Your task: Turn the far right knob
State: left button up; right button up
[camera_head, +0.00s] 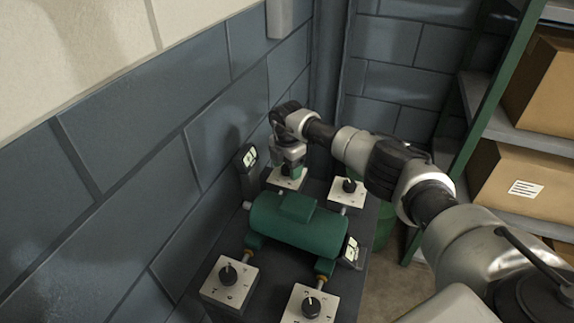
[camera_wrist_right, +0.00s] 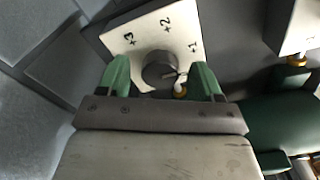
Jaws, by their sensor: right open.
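The far right knob (camera_head: 349,186) is a black dial on a pale square plate at the back right of the green casing (camera_head: 325,232); in the head view it stands clear of the gripper. My right gripper (camera_head: 288,171) is over the far left plate (camera_head: 283,183), whose knob it hides in the head view. In the right wrist view, the open green fingers (camera_wrist_right: 162,78) stand on either side of that plate's dark round knob (camera_wrist_right: 158,66). Contact cannot be told. Marks +1, +2 and +3 show on the plate. My left gripper is not in view.
A near left knob (camera_head: 228,275) and near right knob (camera_head: 311,307) stand in front of the casing. A dark upright post (camera_head: 249,172) with a label is close left of my gripper. Blue block walls are behind; a green shelf with boxes (camera_head: 522,187) is right.

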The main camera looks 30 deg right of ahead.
jog(key=shift+c, duration=0.2)
jog(key=c, duration=0.9)
